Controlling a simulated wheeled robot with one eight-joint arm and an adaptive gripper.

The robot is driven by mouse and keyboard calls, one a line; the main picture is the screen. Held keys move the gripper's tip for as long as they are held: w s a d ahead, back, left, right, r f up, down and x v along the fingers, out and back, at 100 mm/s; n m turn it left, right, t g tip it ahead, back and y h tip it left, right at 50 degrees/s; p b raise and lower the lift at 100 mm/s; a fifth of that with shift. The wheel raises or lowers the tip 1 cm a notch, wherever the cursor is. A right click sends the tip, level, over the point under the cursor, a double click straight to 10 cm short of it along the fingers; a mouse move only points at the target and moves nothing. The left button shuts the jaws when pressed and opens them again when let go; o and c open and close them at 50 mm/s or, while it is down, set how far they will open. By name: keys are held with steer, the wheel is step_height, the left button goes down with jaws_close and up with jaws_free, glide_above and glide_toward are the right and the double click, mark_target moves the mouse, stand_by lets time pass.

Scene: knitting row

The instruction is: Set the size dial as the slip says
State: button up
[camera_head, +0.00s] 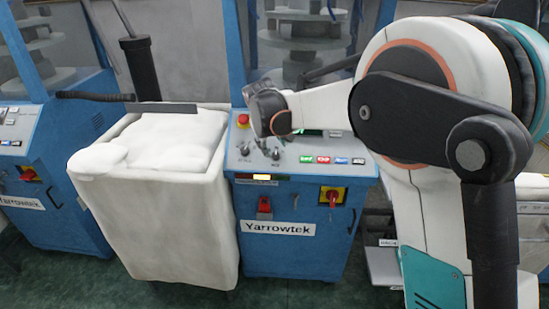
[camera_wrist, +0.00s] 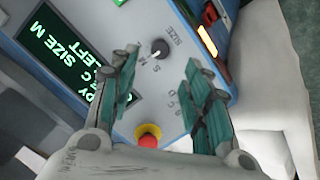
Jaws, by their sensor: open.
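The size dial (camera_wrist: 159,48) is a small black knob with a light mark, beside the printed word SIZE. It also shows in the head view as the right of two knobs (camera_head: 275,155). I cannot read which letter it points to. My gripper (camera_wrist: 162,57) is open, its teal fingers on either side of the dial in the wrist view; contact cannot be told. In the head view the fingers are not clear. No paper slip is seen, but a dark display (camera_wrist: 68,50) with green text reads "SIZE M" and "LEFT", partly cut off by the left finger.
A red button on a yellow collar (camera_wrist: 148,135) sits on the panel near my gripper. Another knob (camera_head: 244,148) stands left of the dial. Coloured buttons (camera_head: 323,160) lie to the right. A white padded bin (camera_head: 185,215) stands left of the blue machine (camera_head: 290,260).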

mark_target(276, 154)
steer(key=b+x, duration=0.2)
steer(key=x, duration=0.6)
steer(key=shift+r, duration=0.1)
jaws_close()
